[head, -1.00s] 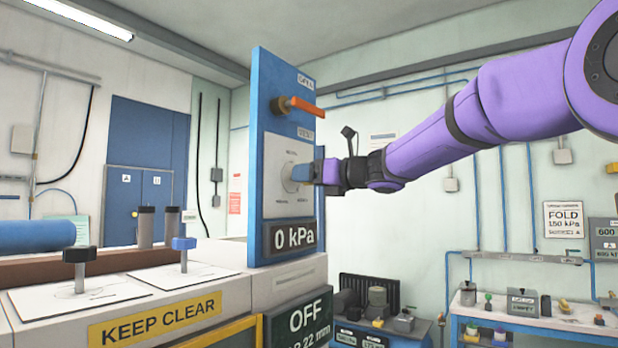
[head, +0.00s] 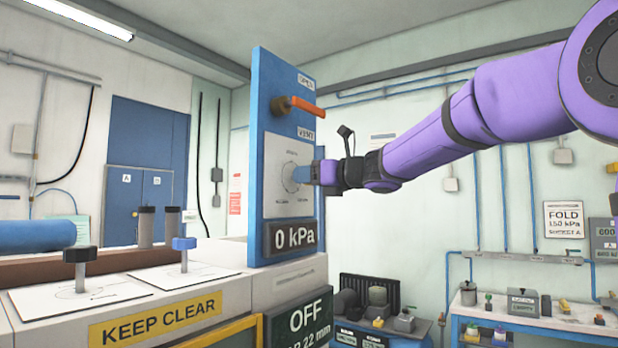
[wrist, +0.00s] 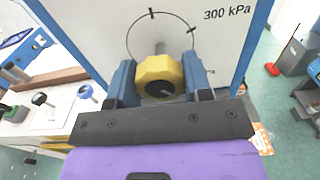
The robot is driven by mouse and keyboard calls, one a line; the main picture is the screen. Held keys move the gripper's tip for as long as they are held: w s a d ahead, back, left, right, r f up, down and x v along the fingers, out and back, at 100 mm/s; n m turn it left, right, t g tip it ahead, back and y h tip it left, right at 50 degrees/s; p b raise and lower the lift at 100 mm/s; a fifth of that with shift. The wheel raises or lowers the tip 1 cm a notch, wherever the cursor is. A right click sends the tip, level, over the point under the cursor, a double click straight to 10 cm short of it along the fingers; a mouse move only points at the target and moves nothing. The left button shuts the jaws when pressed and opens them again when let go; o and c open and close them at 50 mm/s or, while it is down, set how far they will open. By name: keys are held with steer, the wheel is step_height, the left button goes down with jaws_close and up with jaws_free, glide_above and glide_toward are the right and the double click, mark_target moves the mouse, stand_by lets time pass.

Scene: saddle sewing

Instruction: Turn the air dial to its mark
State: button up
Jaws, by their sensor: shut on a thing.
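The air dial is a yellow knob (wrist: 160,78) on a white plate with a printed ring and black marks, seen in the wrist view. My gripper (wrist: 160,82) has its two blue fingers closed on the knob's left and right sides. In the head view my gripper (head: 313,173) reaches the plate (head: 288,168) on the blue panel (head: 258,110) from the right and hides the knob. The display (head: 294,237) under the plate reads 0 kPa. In the wrist view "300 kPa" is printed to the right of the ring, near a black mark.
An orange lever (head: 303,107) sticks out of the panel above the dial. A black knob (head: 80,255) and a blue knob (head: 184,244) stand on the bench at left. An OFF display (head: 306,318) is below. A wall sign (head: 564,219) reads FOLD 150 kPa.

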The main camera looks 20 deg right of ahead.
steer(key=n, duration=0.3)
steer(key=shift+n, duration=0.4)
steer(key=n, duration=0.3)
steer(key=shift+n, duration=0.4)
steer(key=n, duration=1.4)
steer(key=shift+f, duration=0.1)
steer(key=n, duration=0.5)
steer(key=shift+n, duration=0.3)
steer(key=o, duration=0.9)
